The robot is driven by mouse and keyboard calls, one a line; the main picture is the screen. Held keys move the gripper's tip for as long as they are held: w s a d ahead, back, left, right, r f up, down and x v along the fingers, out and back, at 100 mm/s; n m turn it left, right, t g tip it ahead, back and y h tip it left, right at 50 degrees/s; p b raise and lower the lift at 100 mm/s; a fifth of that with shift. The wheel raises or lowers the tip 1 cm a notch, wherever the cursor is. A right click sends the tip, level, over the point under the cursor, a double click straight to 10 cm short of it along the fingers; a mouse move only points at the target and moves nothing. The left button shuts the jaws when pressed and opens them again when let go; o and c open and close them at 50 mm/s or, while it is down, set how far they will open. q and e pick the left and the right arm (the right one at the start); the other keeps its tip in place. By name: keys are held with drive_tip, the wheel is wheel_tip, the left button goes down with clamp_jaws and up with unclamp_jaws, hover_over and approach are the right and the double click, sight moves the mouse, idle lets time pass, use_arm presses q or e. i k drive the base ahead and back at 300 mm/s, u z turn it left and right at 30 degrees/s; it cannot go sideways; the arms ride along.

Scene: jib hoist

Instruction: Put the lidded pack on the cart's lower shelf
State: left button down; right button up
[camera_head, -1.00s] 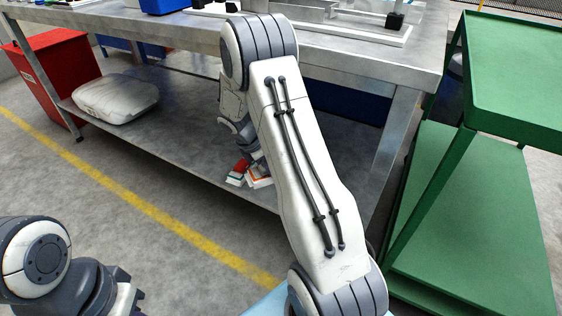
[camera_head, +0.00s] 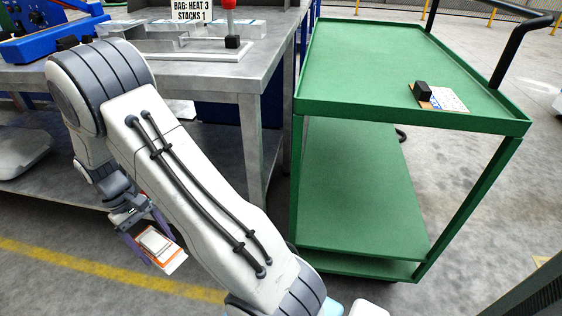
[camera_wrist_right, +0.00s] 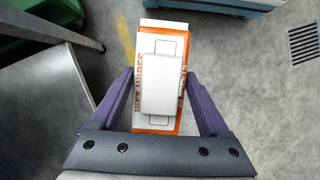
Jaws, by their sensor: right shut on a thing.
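The lidded pack (camera_head: 155,245) is a white and orange packet with a pale lid on its face. It hangs in my right gripper (camera_head: 146,226), clear of the floor, to the left of the cart. In the right wrist view the pack (camera_wrist_right: 160,42) sits between the two purple fingers of the gripper (camera_wrist_right: 158,98), which are shut on its sides. The green cart (camera_head: 410,122) stands at the right, with its lower shelf (camera_head: 355,190) bare where it shows. My left gripper is out of view.
A metal workbench (camera_head: 262,68) stands left of the cart, its leg close to the cart's near side. A black block (camera_head: 422,91) and a paper sheet (camera_head: 448,100) lie on the cart's top. Open floor lies in front, with a yellow line (camera_head: 110,272).

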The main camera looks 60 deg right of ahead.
sight(381, 221)
drive_tip(key=k, duration=1.2)
drive_tip(key=u, duration=1.45)
drive_tip(key=i, duration=0.7)
drive_tip(key=z, duration=3.3)
drive_tip(key=i, duration=0.5)
drive_tip(key=u, duration=0.1)
